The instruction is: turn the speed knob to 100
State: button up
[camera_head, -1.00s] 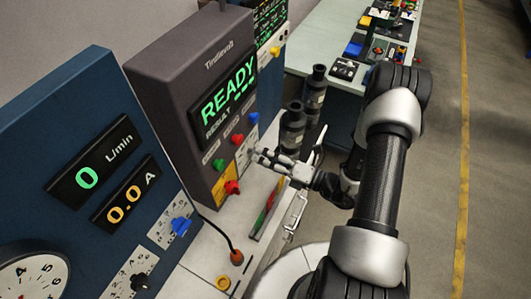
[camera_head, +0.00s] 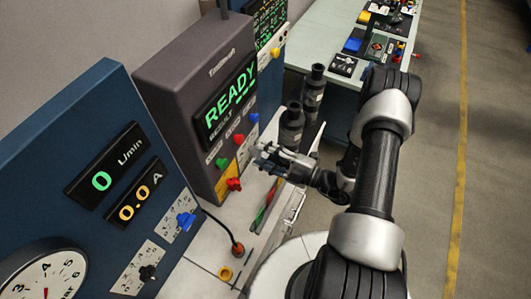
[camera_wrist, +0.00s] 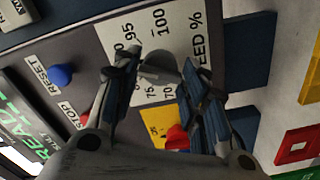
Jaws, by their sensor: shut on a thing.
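The speed knob (camera_wrist: 160,68) is a small grey knob on a white scale plate (camera_wrist: 148,95) in the wrist view. The plate is marked with numbers including 70, 75, 95 and 100, and part of the word SPEED %. My gripper (camera_wrist: 165,65) has its two dark fingers on either side of the knob and is shut on it. In the head view my gripper (camera_head: 262,152) is at the right edge of the dark grey cabinet (camera_head: 190,85), and its fingers hide the knob. I cannot tell which number the knob points at.
The cabinet's screen (camera_head: 230,105) reads READY. A blue reset button (camera_wrist: 61,75) and a red knob (camera_wrist: 177,138) are close to my fingers. Dark cylinders (camera_head: 291,125) stand just beyond my gripper. A blue cabinet (camera_head: 95,130) with meters stands at left. The floor at right is clear.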

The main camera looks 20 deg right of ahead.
jog(key=m+p, duration=0.1)
jog(key=m, duration=1.1)
jog(key=shift+p, duration=0.35)
jog(key=shift+m, duration=0.3)
jog(key=o, duration=1.1)
jog(key=shift+c, duration=0.2)
jog(key=v, duration=1.2)
jog(key=shift+r, duration=0.1)
